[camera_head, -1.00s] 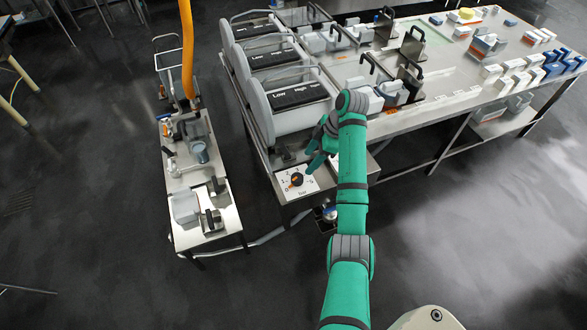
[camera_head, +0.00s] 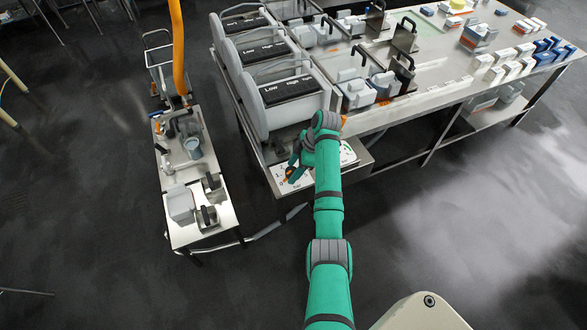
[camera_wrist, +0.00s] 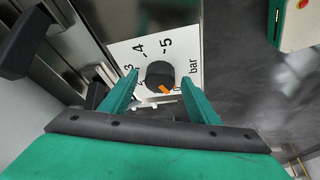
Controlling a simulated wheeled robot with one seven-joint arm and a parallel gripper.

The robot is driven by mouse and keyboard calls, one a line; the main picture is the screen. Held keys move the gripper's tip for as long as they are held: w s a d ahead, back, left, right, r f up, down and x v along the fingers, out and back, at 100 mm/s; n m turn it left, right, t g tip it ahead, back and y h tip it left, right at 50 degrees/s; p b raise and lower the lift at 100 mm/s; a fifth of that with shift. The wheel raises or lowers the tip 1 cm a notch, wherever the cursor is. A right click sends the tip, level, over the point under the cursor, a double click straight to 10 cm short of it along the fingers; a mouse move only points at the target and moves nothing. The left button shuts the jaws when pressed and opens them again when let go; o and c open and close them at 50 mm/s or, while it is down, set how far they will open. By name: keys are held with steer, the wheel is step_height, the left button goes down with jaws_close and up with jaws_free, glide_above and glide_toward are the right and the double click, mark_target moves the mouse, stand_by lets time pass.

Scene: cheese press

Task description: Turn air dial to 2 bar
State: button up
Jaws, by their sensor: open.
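The air dial is a black round knob (camera_wrist: 160,75) with an orange pointer mark, on a white scale plate (camera_wrist: 125,52) marked with numbers and "bar". In the wrist view the 4, the 5 and "bar" read clearly; the lower numbers are partly hidden by my finger. The orange mark sits on the knob's lower side in that view. My gripper (camera_wrist: 160,95) is open, with one green finger on each side of the knob and visible gaps between. In the head view my gripper (camera_head: 292,172) is over the plate (camera_head: 277,180) and hides most of the dial.
A steel bench (camera_head: 455,85) with grey press units (camera_head: 290,88) stands behind the dial. A small side table (camera_head: 217,222) with grey parts stands to the left. Dark open floor lies in front and to the right.

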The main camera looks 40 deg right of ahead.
steer(key=c, duration=1)
steer(key=shift+c, duration=0.2)
steer(key=shift+m, duration=0.4)
steer(key=m+t+h, duration=0.1)
steer(key=m, duration=0.2)
steer(key=shift+s+a+m, duration=0.1)
steer(key=shift+m, duration=0.2)
steer(key=m+h, duration=0.1)
steer(key=m, duration=0.1)
steer(key=m+h, duration=0.1)
steer(key=m, duration=0.1)
steer(key=shift+a+m+t, duration=0.15)
steer(key=shift+m+t, duration=0.15)
steer(key=m+h, duration=0.2)
steer(key=m, duration=0.2)
steer(key=shift+a+m, duration=0.15)
steer(key=shift+m, duration=0.15)
steer(key=shift+a+m+g+h, duration=0.1)
steer(key=shift+m+g+h, duration=0.45)
steer(key=shift+m, duration=1.55)
